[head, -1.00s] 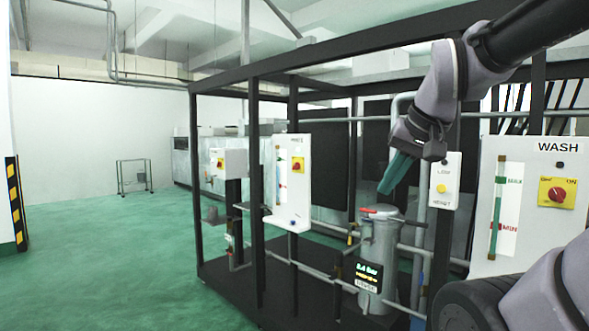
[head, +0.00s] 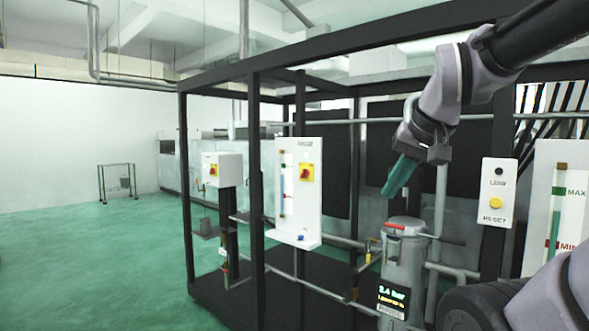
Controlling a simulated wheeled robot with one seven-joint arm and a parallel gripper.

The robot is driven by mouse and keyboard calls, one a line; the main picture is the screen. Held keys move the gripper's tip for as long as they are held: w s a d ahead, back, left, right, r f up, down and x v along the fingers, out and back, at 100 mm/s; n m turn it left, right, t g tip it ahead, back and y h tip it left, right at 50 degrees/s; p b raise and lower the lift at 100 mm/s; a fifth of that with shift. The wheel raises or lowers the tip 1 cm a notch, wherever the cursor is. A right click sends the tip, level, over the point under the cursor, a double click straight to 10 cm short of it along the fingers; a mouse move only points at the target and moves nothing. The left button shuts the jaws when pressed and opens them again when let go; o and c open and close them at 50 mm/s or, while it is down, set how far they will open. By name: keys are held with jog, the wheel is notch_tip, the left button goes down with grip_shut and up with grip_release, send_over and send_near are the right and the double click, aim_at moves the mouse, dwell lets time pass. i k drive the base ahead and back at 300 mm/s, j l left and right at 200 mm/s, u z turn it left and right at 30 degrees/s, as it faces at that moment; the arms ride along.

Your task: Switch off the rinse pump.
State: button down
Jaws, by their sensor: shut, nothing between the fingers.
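A white panel (head: 312,210) hangs on the black frame near the middle. Its small top label is too blurred to read for certain. It carries a red rotary switch on a yellow plate (head: 307,172), a sight tube with red and green marks, and a blue button at its foot. The handle's exact position is too small to tell. A smaller white box (head: 222,169) to its left has another red and yellow switch (head: 213,169). My gripper (head: 393,188), with teal fingers, is shut and empty, raised right of the panel and apart from it.
A grey filter vessel (head: 402,262) with a red handle and a "2.4 bar" display stands below my gripper. A box with a yellow RESET button (head: 496,203) and a MAX/MIN gauge panel (head: 540,210) are at right. Black posts and pipes cross the frame. Green floor (head: 100,260) is clear at left.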

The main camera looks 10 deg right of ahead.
aim_at(304, 174)
jog(key=i+j+z, duration=0.15)
jog(key=i+j, duration=0.55)
jog(key=i+j+z, duration=0.15)
jog(key=i+j, duration=0.65)
jog(key=i+j+z, duration=0.15)
jog(key=i+j, duration=0.65)
jog(key=j, duration=0.1)
